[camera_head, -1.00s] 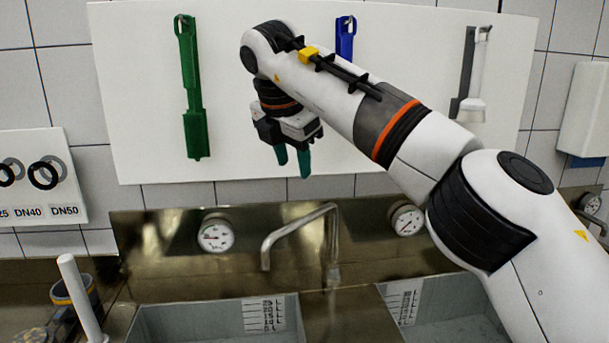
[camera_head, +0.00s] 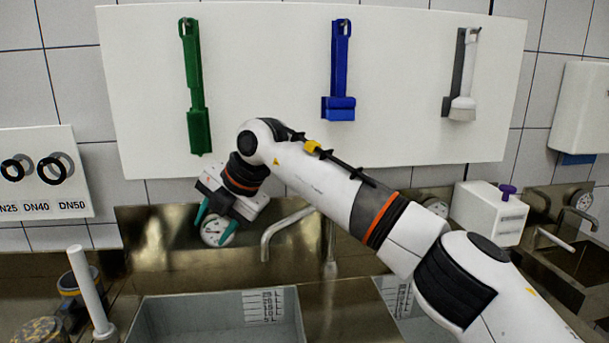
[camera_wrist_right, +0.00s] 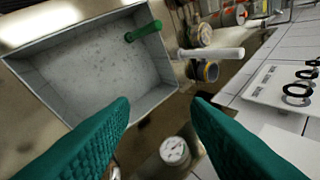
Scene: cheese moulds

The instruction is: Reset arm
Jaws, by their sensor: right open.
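My right gripper (camera_head: 215,226) hangs low in front of the wall behind the sink, its green fingers over the left pressure gauge (camera_head: 217,231). In the right wrist view its fingers (camera_wrist_right: 160,120) are apart with nothing between them. The gauge also shows in the right wrist view (camera_wrist_right: 174,150), below the fingers. My right arm comes in from the lower right and crosses in front of the tap (camera_head: 285,229). My left gripper is not in view.
Grey basins (camera_head: 170,322) lie below. A green tool (camera_head: 196,90), a blue tool (camera_head: 340,75) and a white brush (camera_head: 463,85) hang on the white wall board (camera_head: 270,60). A white cylinder (camera_head: 92,290) stands at left. A white container (camera_head: 488,213) is at right.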

